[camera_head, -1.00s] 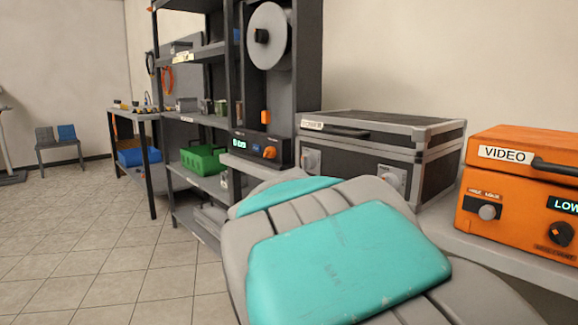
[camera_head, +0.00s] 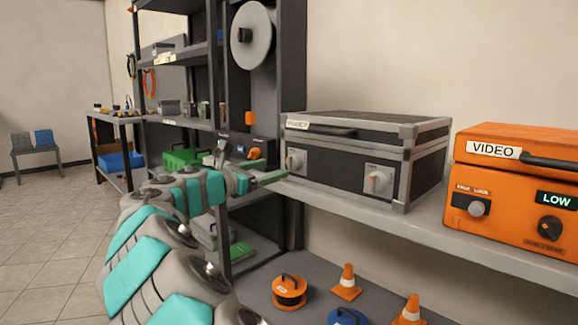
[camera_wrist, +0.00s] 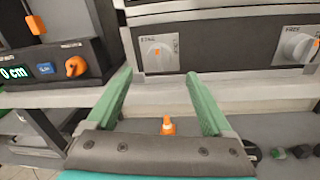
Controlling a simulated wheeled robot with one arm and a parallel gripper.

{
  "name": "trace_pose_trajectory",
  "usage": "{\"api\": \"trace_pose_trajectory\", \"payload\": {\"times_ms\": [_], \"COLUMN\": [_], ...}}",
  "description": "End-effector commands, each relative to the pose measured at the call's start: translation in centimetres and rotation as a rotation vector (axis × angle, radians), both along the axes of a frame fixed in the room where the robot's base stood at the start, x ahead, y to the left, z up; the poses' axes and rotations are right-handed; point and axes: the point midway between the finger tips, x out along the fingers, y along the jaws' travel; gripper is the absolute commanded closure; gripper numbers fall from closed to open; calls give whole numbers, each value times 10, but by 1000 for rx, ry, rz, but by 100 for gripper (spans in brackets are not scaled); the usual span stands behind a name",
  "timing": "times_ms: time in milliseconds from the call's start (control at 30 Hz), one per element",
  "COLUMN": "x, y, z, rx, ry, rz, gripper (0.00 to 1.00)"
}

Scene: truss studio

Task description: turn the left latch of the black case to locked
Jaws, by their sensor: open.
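The black case (camera_head: 335,172) with grey metal edges sits on the shelf in the head view. Its left latch (camera_head: 296,160) is a pale knob with an orange mark on a light plate. It also shows in the wrist view (camera_wrist: 158,53), upper middle, with lettering too small to read surely. The right latch (camera_head: 377,181) is a similar knob and shows at the right of the wrist view (camera_wrist: 300,46). My gripper (camera_head: 263,171) is open and empty, with green fingers. In the wrist view (camera_wrist: 160,80) its fingers spread below and either side of the left latch, apparently apart from it.
An orange VIDEO case (camera_head: 510,185) stands right of the black case. A dark device with an orange knob (camera_wrist: 75,67) sits left of it. The grey shelf edge (camera_head: 420,228) runs below. Orange cones (camera_head: 347,282) and a cable reel (camera_head: 289,291) are on the lower shelf.

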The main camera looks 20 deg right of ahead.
Motion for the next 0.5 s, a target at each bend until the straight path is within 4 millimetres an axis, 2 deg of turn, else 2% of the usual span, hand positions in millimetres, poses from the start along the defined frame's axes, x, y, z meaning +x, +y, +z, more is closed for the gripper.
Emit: {"api": "trace_pose_trajectory", "payload": {"times_ms": [133, 500], "x": [7, 28], "y": [-11, -60], "z": [-1, 0], "rx": [-7, -4], "ry": [7, 3], "rz": [0, 1], "gripper": [15, 15]}}
